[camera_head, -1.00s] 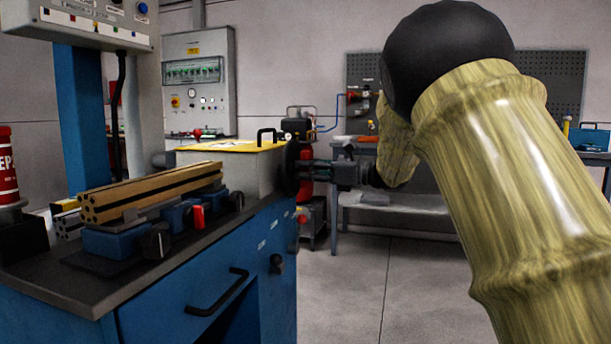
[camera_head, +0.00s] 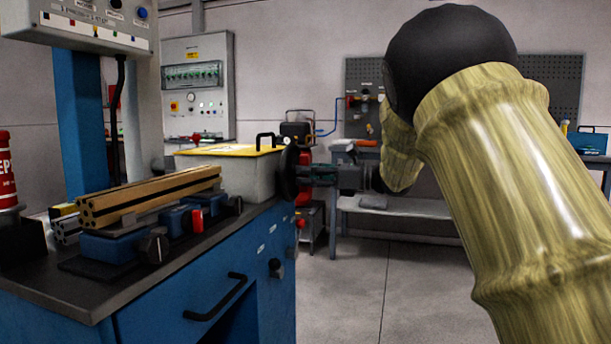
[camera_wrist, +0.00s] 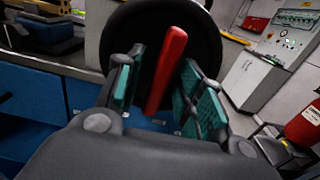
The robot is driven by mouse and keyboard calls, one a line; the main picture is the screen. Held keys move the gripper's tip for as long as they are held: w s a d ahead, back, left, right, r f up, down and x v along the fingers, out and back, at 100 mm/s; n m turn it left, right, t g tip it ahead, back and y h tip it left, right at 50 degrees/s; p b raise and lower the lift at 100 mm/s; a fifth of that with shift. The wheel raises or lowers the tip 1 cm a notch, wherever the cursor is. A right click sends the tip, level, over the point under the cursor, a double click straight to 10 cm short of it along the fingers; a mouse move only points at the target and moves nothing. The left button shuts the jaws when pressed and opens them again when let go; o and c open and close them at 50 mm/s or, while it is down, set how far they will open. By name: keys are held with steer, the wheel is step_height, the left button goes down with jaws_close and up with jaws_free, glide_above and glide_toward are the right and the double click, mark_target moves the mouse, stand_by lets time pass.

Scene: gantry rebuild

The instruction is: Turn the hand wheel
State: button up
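The hand wheel (camera_head: 288,172) is a dark disc seen nearly edge-on at the right end of the blue workbench, beside a pale housing. In the wrist view its black face (camera_wrist: 135,42) fills the upper middle, and a red handle (camera_wrist: 168,65) sticks out from it. My gripper (camera_head: 308,174) points left at the wheel in the head view. In the wrist view my gripper (camera_wrist: 158,82) is open, its two teal-padded fingers on either side of the red handle. A gap shows on the left; contact on the right is unclear.
The blue bench (camera_head: 205,275) carries wooden-coloured profiles (camera_head: 150,195) on blue clamps. A pale housing with a yellow top (camera_head: 232,150) stands beside the wheel. A grey table (camera_head: 400,206) stands behind my arm.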

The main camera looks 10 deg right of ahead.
steer(key=v, duration=1.1)
step_height(320, 180, down, 38)
steer(key=d+m+t+h, duration=0.1)
steer(key=m+t+h, duration=0.6)
steer(key=m, duration=1.6)
steer(key=s+d+f+m+g+h, duration=0.1)
steer(key=s+f+m+g+h, duration=0.25)
steer(key=s+f+m, duration=0.75)
steer(key=s+f+m+g+h, duration=0.4)
steer(key=s+f, duration=0.8)
steer(key=f, duration=0.7)
steer(key=s+a+f+m+g+h, duration=0.1)
steer(key=s+f+m+g, duration=0.2)
steer(key=s, duration=0.8)
steer(key=s+f+m+g, duration=0.25)
steer(key=s+m, duration=0.25)
steer(key=s, duration=0.6)
steer(key=s+a+f+m+g+h, duration=0.1)
steer(key=s+f+m+g, duration=0.2)
steer(key=s, duration=0.8)
step_height(320, 180, up, 37)
steer(key=t+p, duration=0.1)
steer(key=p, duration=3.7)
steer(key=shift+w+d+r, duration=0.15)
steer(key=shift+d+r, duration=0.05)
steer(key=shift+r, duration=0.05)
